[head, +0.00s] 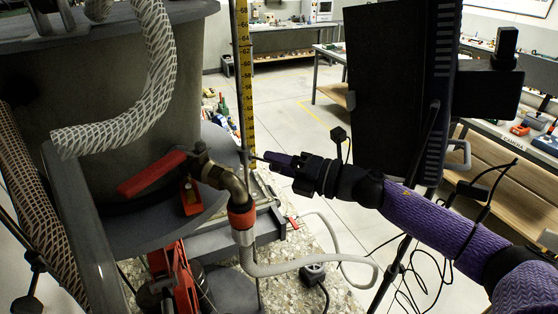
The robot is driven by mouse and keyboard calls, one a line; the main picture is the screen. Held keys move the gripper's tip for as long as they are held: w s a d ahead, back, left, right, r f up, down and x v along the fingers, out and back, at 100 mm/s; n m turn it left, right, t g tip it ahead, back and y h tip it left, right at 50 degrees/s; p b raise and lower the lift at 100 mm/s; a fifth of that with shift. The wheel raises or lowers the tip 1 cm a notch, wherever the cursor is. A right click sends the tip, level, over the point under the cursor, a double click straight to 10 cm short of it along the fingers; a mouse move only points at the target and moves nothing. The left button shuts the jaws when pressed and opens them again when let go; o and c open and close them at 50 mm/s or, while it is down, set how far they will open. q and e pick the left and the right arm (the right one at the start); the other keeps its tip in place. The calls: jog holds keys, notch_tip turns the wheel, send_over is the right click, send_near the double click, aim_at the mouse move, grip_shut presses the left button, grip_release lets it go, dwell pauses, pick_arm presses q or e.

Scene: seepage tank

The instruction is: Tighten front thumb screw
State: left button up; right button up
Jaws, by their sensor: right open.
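My right gripper (272,161) reaches in from the right on a purple-sleeved arm. Its dark fingers point left toward the yellow measuring scale (243,70). A small dark fitting (244,154), which looks like the front thumb screw, sits at the lower part of the scale. The fingertips are just right of it; whether they touch it is too small to tell. The gripper is open, though the gap between its fingers hardly shows from here. My left gripper is not in view.
The large grey tank (110,95) fills the left side, with a pale mesh hose (120,130) in front. A dark panel (390,80) stands behind my right arm.

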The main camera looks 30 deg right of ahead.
jog(key=shift+c, duration=0.3)
grip_shut()
jog(key=m+p, duration=0.1)
jog(key=m, duration=0.1)
jog(key=m+p, duration=0.2)
jog(key=shift+r, duration=0.3)
jog(key=shift+f+m+p, duration=0.15)
jog(key=shift+m+p, duration=0.25)
jog(key=shift+m, duration=0.2)
jog(key=shift+f, duration=0.15)
jog(key=shift+o, duration=0.3)
grip_release()
jog(key=b+v, duration=0.2)
jog(key=v, duration=0.8)
